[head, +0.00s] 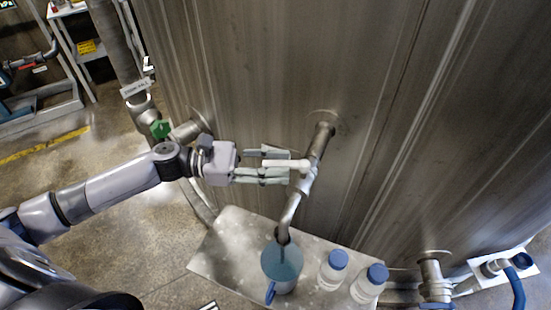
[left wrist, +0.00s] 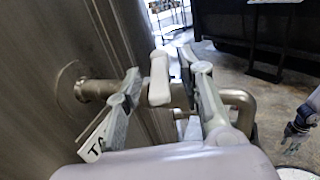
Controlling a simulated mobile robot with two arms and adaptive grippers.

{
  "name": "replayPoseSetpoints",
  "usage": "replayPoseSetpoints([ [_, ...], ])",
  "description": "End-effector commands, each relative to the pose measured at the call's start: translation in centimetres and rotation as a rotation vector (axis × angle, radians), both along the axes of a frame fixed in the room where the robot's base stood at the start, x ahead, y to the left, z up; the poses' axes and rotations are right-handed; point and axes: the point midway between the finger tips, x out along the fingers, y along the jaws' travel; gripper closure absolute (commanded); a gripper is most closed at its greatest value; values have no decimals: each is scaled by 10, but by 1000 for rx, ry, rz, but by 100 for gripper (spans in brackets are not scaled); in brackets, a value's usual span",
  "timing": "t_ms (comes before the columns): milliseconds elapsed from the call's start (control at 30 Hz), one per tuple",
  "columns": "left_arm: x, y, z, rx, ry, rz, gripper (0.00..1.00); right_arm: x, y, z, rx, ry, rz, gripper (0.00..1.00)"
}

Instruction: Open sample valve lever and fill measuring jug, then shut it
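The sample valve's white lever (head: 288,163) sits on a metal pipe that leaves the tank wall and bends down as a spout (head: 290,212). My left gripper (head: 288,166) is at the lever with its fingers apart. In the left wrist view the lever (left wrist: 159,78) stands between the two fingers (left wrist: 165,92), with a gap on each side. The bluish measuring jug (head: 283,262) with a blue handle stands under the spout's mouth. I cannot tell its fill level.
The jug stands on a grey metal shelf (head: 225,248) beside two blue-capped bottles (head: 332,272) (head: 366,287). The tank wall (head: 240,70) rises close behind. A green-handled valve (head: 160,129) is left of my gripper. A blue hose (head: 518,290) hangs at lower right.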

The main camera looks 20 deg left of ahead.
Motion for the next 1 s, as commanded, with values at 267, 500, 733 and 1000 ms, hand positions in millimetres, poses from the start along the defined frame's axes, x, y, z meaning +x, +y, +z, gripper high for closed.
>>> replayPoseSetpoints([
  [267,1,-1,0,0,0,1,66,0,0,0,0,-1,0,65],
  [500,0,0,0,0,1,1,82,1,0,0,0,-1,0,65],
  [733,0,0,0,0,1,1,98,1,0,0,0,-1,0,65],
  [1000,1,0,0,0,1,1,100,1,0,0,0,-1,0,65],
])
